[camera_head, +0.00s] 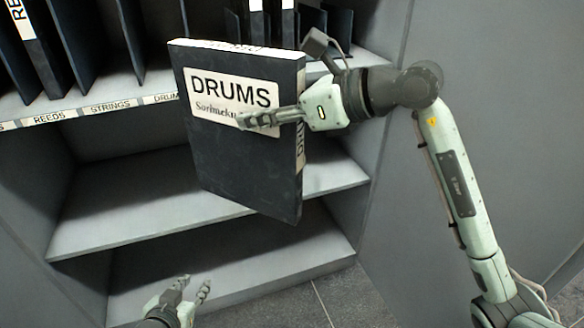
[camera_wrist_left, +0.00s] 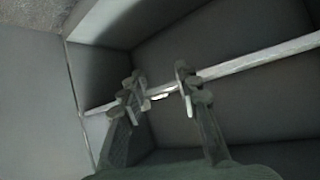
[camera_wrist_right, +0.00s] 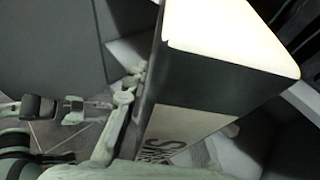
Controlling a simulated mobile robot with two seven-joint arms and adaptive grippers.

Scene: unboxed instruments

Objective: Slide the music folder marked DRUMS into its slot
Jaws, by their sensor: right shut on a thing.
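The dark folder marked DRUMS (camera_head: 245,165) is held upright and slightly tilted in front of the cabinet, its labelled face towards the head camera. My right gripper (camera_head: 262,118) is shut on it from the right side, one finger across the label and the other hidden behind. The right wrist view shows the folder (camera_wrist_right: 215,85) with its pale top edge. The shelf strip bears a partly covered DRUM label (camera_head: 166,98); the folder hides much of the slot area behind it. My left gripper (camera_head: 187,289) is open and empty, low before the cabinet; it also shows in the left wrist view (camera_wrist_left: 162,88).
Dark dividers (camera_head: 75,40) split the top shelf into slots; one at left holds a folder marked RE (camera_head: 27,35). Labels REEDS (camera_head: 48,117) and STRINGS (camera_head: 110,105) line its edge. Lower shelves (camera_head: 130,205) are empty. The cabinet's side wall (camera_head: 385,130) stands at right.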

